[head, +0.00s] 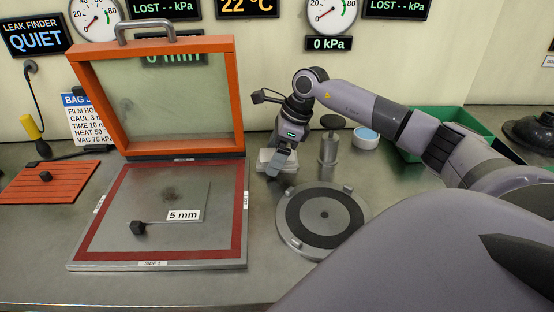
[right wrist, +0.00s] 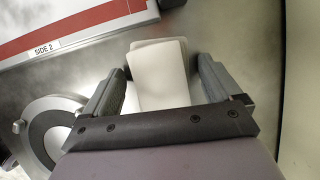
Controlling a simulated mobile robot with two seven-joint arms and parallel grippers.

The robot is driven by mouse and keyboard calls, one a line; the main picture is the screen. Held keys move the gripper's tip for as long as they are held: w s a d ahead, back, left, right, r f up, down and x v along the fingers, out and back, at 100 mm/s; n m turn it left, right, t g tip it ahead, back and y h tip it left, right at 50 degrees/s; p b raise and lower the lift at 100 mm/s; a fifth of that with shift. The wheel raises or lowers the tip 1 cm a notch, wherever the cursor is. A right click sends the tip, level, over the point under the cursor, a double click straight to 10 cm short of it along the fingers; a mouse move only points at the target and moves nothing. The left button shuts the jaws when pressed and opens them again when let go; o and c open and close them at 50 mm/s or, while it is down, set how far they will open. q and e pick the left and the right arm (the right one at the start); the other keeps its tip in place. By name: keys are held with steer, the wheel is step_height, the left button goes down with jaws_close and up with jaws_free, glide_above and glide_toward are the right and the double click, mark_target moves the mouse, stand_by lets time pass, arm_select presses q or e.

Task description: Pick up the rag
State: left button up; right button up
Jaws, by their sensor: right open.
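The rag is a folded white pad (head: 279,161) lying on the metal bench, just right of the press. It also shows in the right wrist view (right wrist: 160,72). My right gripper (head: 281,169) hangs above it, pointing down. In the right wrist view my gripper's fingers (right wrist: 163,82) are spread apart, one on each side of the rag, with gaps showing. I cannot tell how high the fingertips are above the bench. The gripper hides part of the rag in the head view. My left gripper is not in view.
The press base (head: 88,257) with its orange-framed lid (head: 240,95) raised stands left. A round metal plate (head: 323,243) sits in front right. A metal cylinder (head: 327,150), a blue-topped cup (head: 366,138) and a green bin (head: 470,117) stand behind. An orange slatted mat (head: 40,187) lies far left.

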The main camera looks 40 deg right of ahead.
steer(key=c, duration=1.1)
steer(key=shift+o, duration=0.2)
steer(key=shift+r, duration=0.5)
step_height(320, 180, up, 20)
steer(key=p, duration=0.1)
steer(key=shift+f, duration=0.25)
